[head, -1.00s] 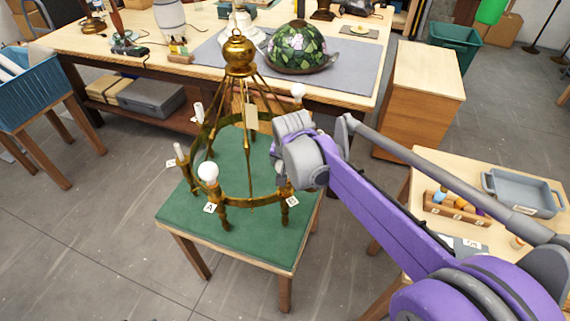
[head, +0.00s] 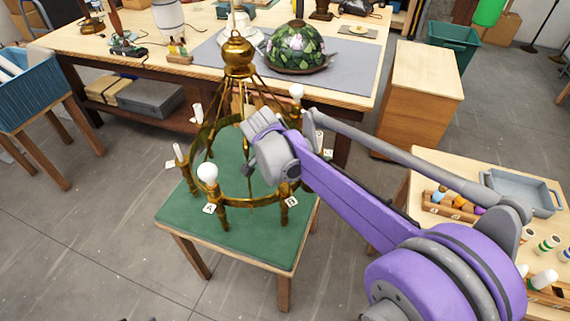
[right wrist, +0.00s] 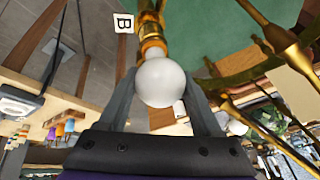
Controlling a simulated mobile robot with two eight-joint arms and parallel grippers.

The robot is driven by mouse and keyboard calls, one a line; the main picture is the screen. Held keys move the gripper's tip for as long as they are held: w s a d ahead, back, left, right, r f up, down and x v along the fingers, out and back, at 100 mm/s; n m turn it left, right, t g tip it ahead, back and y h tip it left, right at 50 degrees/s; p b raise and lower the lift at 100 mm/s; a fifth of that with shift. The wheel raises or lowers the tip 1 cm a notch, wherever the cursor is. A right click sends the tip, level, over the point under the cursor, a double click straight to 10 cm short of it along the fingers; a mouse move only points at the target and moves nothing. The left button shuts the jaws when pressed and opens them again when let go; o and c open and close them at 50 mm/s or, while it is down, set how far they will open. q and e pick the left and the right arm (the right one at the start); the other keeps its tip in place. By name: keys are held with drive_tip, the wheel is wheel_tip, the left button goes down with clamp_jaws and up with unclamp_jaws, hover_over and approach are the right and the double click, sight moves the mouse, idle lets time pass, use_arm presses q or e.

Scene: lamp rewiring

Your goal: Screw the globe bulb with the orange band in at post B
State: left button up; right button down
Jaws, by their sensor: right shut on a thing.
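A white globe bulb (right wrist: 161,84) sits between the two fingers of my right gripper (right wrist: 159,78), which is shut on it. In the right wrist view the bulb's base end meets the brass socket of post B (right wrist: 151,32), beside the "B" label (right wrist: 124,22). I cannot tell how far it is seated, and no orange band is clear. The brass chandelier (head: 238,60) stands on the green-topped table (head: 245,243). My left gripper is not in view.
Post A (head: 223,217) carries a globe bulb (head: 207,173), and another bulb (head: 297,91) stands at the back of the ring. Brass rods rise close to my right wrist. A side table at right holds a grey tray (head: 526,193) and a wooden rack of bulbs (head: 450,207).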

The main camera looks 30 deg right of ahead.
drive_tip(key=shift+m, duration=0.4)
drive_tip(key=shift+m+g, duration=0.7)
drive_tip(key=shift+m, duration=0.4)
drive_tip(key=m, duration=0.1)
drive_tip(key=m+g, duration=0.1)
drive_tip(key=m, duration=0.1)
drive_tip(key=shift+s+m+g+h+p, duration=0.1)
drive_tip(key=shift+m+g+h+p, duration=0.2)
unclamp_jaws()
drive_tip(key=shift+a, duration=0.1)
